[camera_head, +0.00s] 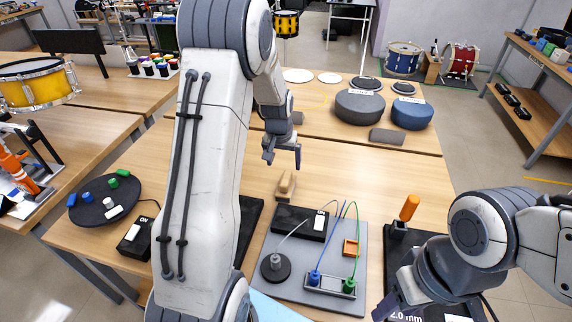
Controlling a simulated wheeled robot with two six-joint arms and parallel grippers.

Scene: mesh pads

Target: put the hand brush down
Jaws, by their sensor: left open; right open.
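A small tan wooden piece, apparently the hand brush (286,185), rests on the wooden table, behind the grey board. My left gripper (283,157) hangs open and empty over the table, just behind and above the brush, apart from it in the picture. My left arm's large white link crosses the middle of the view and hides part of the table. My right gripper (388,306) is low at the right, near the bottom edge, by a dark pad marked "2.0 mm"; its fingers show only partly.
A grey board (340,299) carries a black box (300,222), cables and an orange square (350,247). An orange handle (409,207) stands upright at right. A round black tray (92,212) with coloured pieces lies left. Round dark pads (411,115) lie behind. Table right of the brush is clear.

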